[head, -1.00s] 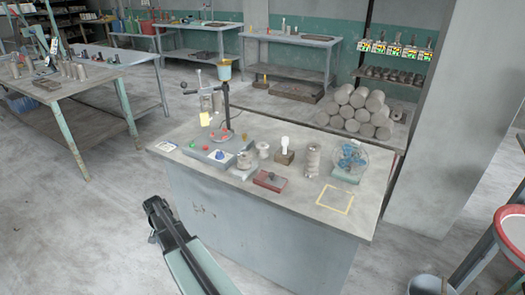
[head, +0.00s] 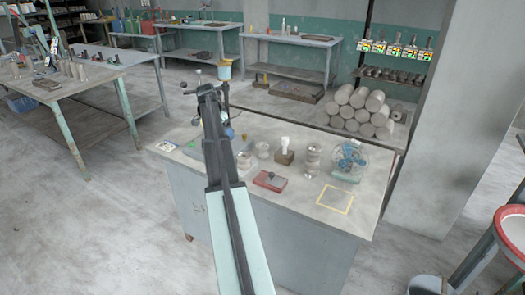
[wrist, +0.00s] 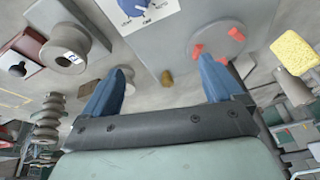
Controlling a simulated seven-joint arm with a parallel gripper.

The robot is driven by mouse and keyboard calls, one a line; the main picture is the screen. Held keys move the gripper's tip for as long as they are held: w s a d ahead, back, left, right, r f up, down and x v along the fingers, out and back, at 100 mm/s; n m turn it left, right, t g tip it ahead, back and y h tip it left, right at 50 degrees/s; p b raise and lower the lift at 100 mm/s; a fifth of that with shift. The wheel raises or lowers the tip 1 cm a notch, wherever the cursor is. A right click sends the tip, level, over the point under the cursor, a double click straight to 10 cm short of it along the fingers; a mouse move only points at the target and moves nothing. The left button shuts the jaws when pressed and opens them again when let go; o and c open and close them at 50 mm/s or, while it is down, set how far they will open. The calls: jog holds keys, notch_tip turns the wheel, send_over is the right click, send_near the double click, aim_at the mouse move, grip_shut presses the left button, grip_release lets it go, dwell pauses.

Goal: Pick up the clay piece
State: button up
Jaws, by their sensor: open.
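In the wrist view, a small brownish lump that looks like the clay piece (wrist: 167,77) lies on the grey surface beside the dial-bearing panel (wrist: 145,12). My gripper (wrist: 163,63) shows there with its two blue fingers spread wide and nothing held. The lump appears between the fingers in the picture and apart from both; the height gap cannot be judged. In the head view, my arm reaches over the left part of the workbench (head: 310,216). It hides much of the bench device, the clay piece and the fingertips.
The red box (head: 270,181), a white-topped tool on a wooden block (head: 285,157), a ribbed grey stack (head: 312,158) and a clear dome with blue parts (head: 349,158) stand right of my arm. A yellow block (wrist: 294,52) is near the right finger.

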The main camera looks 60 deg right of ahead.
jog(key=m+g, duration=0.1)
send_near(261, 146)
jog(key=x, duration=0.5)
jog(key=shift+w+d+f, duration=0.15)
jog(key=shift+w+d, duration=0.05)
jog(key=shift+d, duration=0.1)
jog(key=shift+s+x, duration=0.1)
jog(key=shift+x, duration=1.5)
jog(key=shift+s+x, duration=0.15)
jog(key=shift+x, duration=1.4)
jog(key=c, duration=1.3)
jog(key=shift+o, duration=0.2)
